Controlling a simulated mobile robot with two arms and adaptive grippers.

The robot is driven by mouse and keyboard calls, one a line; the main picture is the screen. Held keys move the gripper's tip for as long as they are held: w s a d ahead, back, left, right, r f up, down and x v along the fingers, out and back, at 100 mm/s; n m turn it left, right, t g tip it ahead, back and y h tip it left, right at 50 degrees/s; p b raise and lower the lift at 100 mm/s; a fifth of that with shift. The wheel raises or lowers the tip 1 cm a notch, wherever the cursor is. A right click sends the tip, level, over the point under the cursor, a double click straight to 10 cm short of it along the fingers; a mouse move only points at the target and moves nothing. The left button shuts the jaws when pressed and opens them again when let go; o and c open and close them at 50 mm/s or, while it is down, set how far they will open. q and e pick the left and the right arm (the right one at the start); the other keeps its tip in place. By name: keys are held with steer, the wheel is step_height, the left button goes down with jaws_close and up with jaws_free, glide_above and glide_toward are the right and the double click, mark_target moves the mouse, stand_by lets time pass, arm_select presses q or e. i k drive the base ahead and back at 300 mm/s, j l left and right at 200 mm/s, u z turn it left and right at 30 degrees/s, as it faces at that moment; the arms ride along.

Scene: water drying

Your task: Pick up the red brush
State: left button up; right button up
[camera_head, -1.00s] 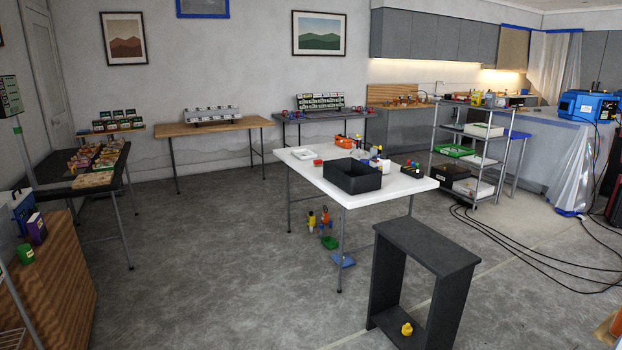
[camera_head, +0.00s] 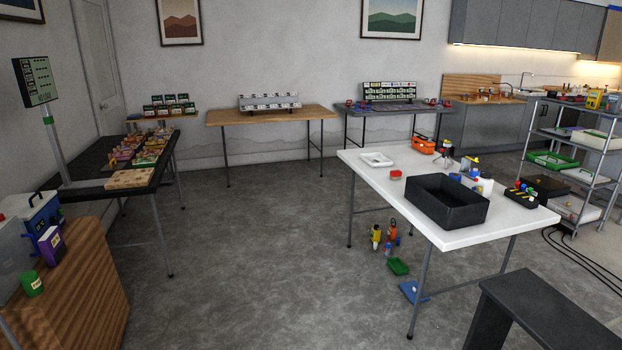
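I cannot make out a red brush for certain in the head view. A small round red item (camera_head: 395,175) sits on the white table (camera_head: 360,180), left of the black open bin (camera_head: 447,203), but its shape does not tell me it is a brush. Under the table, small yellow (camera_head: 376,236) and orange (camera_head: 392,233) tools stand near a green tray (camera_head: 398,267) and a blue flat item (camera_head: 414,292) on the floor. Neither of my grippers is in view.
A dark bench (camera_head: 535,310) stands at the lower right. A wooden cabinet (camera_head: 85,300) and a black table (camera_head: 85,193) line the left side. A wooden table (camera_head: 268,117) stands at the back wall. The floor (camera_head: 240,250) between them is clear.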

mark_target(395, 175)
steer(key=i, duration=2)
